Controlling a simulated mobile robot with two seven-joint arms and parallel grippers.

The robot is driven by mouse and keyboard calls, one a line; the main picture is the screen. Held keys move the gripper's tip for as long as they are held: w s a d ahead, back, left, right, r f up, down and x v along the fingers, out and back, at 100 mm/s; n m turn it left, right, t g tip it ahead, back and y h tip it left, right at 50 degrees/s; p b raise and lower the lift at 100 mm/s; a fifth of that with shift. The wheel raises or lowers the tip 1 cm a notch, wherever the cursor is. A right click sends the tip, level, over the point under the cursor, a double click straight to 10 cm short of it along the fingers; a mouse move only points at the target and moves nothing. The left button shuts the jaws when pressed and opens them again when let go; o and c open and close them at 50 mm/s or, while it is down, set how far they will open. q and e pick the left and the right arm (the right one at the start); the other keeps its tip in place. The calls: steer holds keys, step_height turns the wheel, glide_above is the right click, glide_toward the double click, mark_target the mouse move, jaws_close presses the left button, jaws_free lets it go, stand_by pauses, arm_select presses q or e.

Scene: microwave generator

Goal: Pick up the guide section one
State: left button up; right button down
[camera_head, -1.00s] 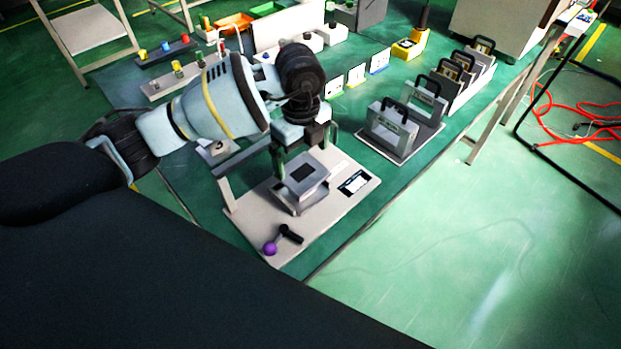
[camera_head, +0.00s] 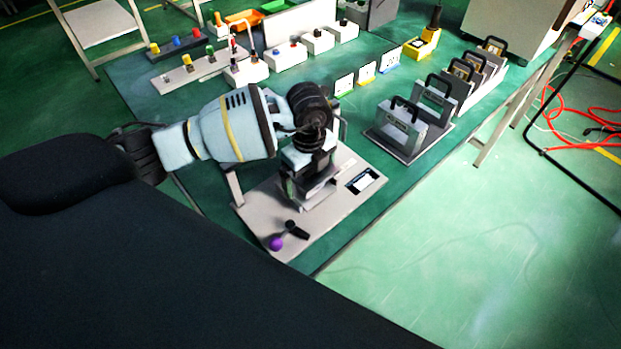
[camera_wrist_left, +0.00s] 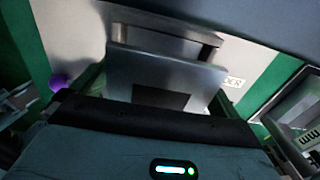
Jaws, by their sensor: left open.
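No label I can read marks guide section one. A grey metal block (camera_head: 318,196) stands on the pale fixture plate (camera_head: 278,232), largely hidden by my left gripper. In the left wrist view the block (camera_wrist_left: 165,75) shows a flat grey face with a dark rectangular patch, close in front of the gripper. My left gripper (camera_head: 303,186) is open and points down, right over the block; I cannot tell whether its fingers touch it. Grey frames with black handles (camera_head: 402,125) stand on a tray to the right. My right gripper is not in view.
The plate carries a purple-knobbed lever (camera_head: 277,243) at its front and a small display (camera_head: 362,181) at its right. White button boxes (camera_head: 285,56) and a yellow device (camera_head: 422,44) stand behind. Bare green bench (camera_head: 375,205) lies between the plate and the right edge.

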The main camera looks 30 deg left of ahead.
arm_select(q)
steer(key=c, duration=1.1)
steer(key=shift+r, duration=0.1)
steer(key=shift+r, duration=0.1)
steer(key=shift+w+r, duration=0.1)
steer(key=shift+r, duration=0.15)
steer(key=r, duration=0.2)
steer(key=s+r, duration=0.1)
steer(key=shift+d, duration=0.25)
steer(key=s+d, duration=0.2)
steer(key=s, duration=0.2)
steer(key=s+d, duration=0.2)
steer(key=s, duration=0.3)
steer(key=s+d+r+p, duration=0.1)
steer(key=s, duration=0.4)
steer(key=shift+d+r, duration=0.1)
steer(key=shift+d, duration=0.3)
